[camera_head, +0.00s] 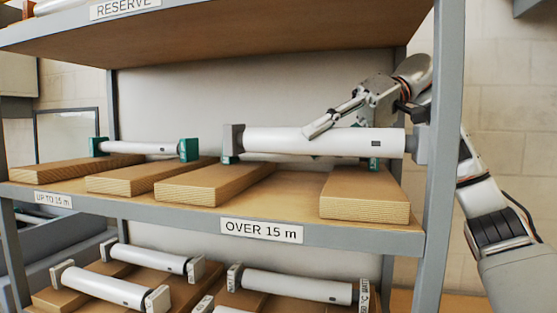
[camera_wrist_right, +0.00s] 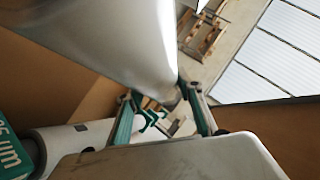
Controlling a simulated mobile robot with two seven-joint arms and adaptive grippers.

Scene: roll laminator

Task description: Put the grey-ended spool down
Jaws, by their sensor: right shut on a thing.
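The grey-ended spool (camera_head: 300,141) is a long white roll with square grey end blocks. It lies level across the two wooden blocks of the OVER 15 m bay in the head view; I cannot tell whether it touches them. My right gripper (camera_head: 318,127) reaches in from the right, behind the shelf post, and is shut on the spool from above and behind. In the right wrist view, a big white roll (camera_wrist_right: 110,40) fills the top, near the green-padded fingers (camera_wrist_right: 165,110). Green end parts (camera_head: 374,163) show behind and below the spool. My left gripper is not in view.
The right shelf post (camera_head: 443,120) stands close to the spool's right end. A green-ended spool (camera_head: 140,148) lies on blocks in the UP TO 15 m bay. The RESERVE shelf (camera_head: 230,30) is overhead. Several white spools (camera_head: 300,286) lie on the shelf below.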

